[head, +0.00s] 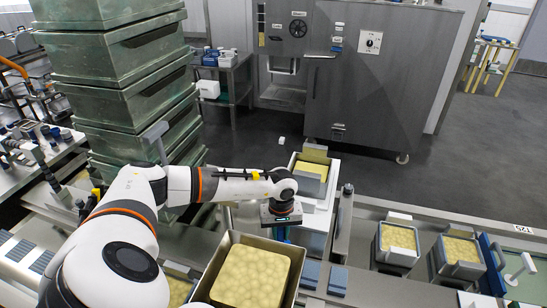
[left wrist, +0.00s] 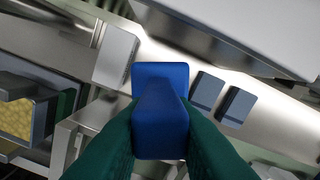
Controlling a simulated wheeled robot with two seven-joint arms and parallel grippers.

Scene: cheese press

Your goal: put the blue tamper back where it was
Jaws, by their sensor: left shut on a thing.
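The blue tamper (left wrist: 160,85) is in the middle of the left wrist view, its handle between the green fingers of my left gripper (left wrist: 160,132). My left gripper is shut on it. In the head view my left gripper (head: 281,217) points down over the bench, beyond the large cheese-filled box. The tamper is mostly hidden there by the gripper and wrist. Two blue-grey blocks (left wrist: 207,92) (left wrist: 237,106) lie to the right of the tamper in the wrist view; they also show in the head view (head: 311,274) (head: 338,280). My right gripper is not in view.
The large box (head: 213,272) of yellow cheese stands just in front of the gripper. A smaller cheese mould (head: 324,188) stands behind it. Two filled moulds (head: 381,255) (head: 438,268) sit on the right. Stacked green crates (head: 120,98) rise at left.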

